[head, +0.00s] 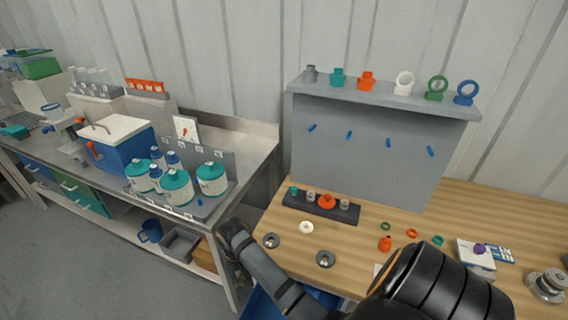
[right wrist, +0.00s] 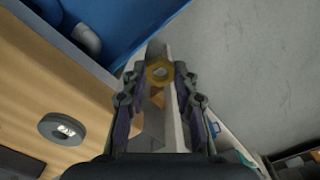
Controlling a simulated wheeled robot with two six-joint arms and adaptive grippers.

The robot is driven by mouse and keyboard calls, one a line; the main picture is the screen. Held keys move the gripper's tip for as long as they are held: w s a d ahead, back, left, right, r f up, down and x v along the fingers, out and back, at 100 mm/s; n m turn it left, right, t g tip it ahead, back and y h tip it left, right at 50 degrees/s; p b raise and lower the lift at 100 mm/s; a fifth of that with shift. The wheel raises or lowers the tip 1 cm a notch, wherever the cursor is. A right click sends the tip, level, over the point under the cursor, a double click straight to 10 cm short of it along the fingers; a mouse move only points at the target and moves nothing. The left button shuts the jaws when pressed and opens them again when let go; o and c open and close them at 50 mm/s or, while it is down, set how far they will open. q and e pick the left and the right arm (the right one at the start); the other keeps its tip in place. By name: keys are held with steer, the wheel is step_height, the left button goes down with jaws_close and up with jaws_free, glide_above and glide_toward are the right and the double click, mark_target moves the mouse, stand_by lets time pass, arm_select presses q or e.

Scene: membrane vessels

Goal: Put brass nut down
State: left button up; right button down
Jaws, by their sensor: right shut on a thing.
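The brass nut (right wrist: 159,72) is a gold hexagonal ring with a hole in its middle. It sits between the fingertips of my right gripper (right wrist: 158,84) in the right wrist view, which is shut on it. The nut is over the gap beside the wooden table's left edge, with part of the metal bench below. In the head view my right arm reaches to the table's left edge, and the nut cannot be made out there. My left gripper is not in view.
On the wooden table (head: 500,207) lie grey rings (head: 326,259), a white ring (head: 306,227) and small coloured rings. A dark rack (head: 292,201) holds several fittings. A blue bin (right wrist: 130,22) is close beyond the gripper. Teal-capped vessels (head: 212,180) stand on the metal bench.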

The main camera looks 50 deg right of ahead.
steer(key=s+f+m, duration=0.2)
steer(key=s, duration=1)
steer(key=s+f+m, duration=0.1)
steer(key=s+f, duration=0.1)
steer(key=s, duration=1.1)
steer(key=w+f, duration=0.3)
steer(key=w, duration=0.1)
steer(key=w+a+f, duration=0.1)
steer(key=w+f, duration=0.2)
steer(key=w, duration=0.2)
steer(key=w+f, duration=0.3)
steer(key=w, duration=0.1)
steer(key=shift+w+a+f, duration=0.2)
steer(key=shift+a+f, duration=0.05)
steer(key=shift+a, duration=0.15)
steer(key=shift+w+f, duration=0.15)
steer(key=shift+f, duration=0.05)
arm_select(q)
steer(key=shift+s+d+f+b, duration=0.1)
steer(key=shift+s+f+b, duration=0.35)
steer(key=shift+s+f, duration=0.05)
arm_select(e)
steer(key=shift+w+f, duration=0.15)
steer(key=shift+f, duration=0.75)
steer(key=shift+w+f, duration=0.1)
steer(key=shift+f, duration=0.8)
steer(key=c, duration=1)
jaws_free()
steer(key=shift+f, duration=0.1)
steer(key=shift+c, duration=0.2)
